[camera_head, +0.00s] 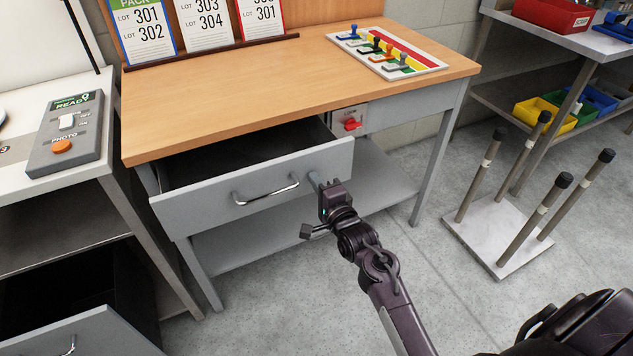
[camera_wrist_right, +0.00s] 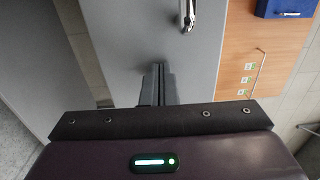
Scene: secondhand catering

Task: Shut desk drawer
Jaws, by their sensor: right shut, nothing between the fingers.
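The grey desk drawer (camera_head: 225,209) is pulled out under the wooden desk top (camera_head: 220,100), and its dark inside shows behind the front panel. A silver bar handle (camera_head: 266,191) sits on the middle of the panel. My right gripper (camera_head: 318,182) is shut and empty at the right part of the drawer front, to the right of the handle. In the right wrist view the shut fingertips (camera_wrist_right: 160,70) point at the grey drawer front (camera_wrist_right: 130,35), with the handle (camera_wrist_right: 188,15) above them. Whether they touch the panel I cannot tell. My left gripper is not in view.
A red switch (camera_head: 352,124) is on the desk frame right of the drawer. A white board with colored levers (camera_head: 388,50) lies on the desk. A base with upright posts (camera_head: 500,230) stands at right. Another open drawer (camera_head: 85,335) is at lower left.

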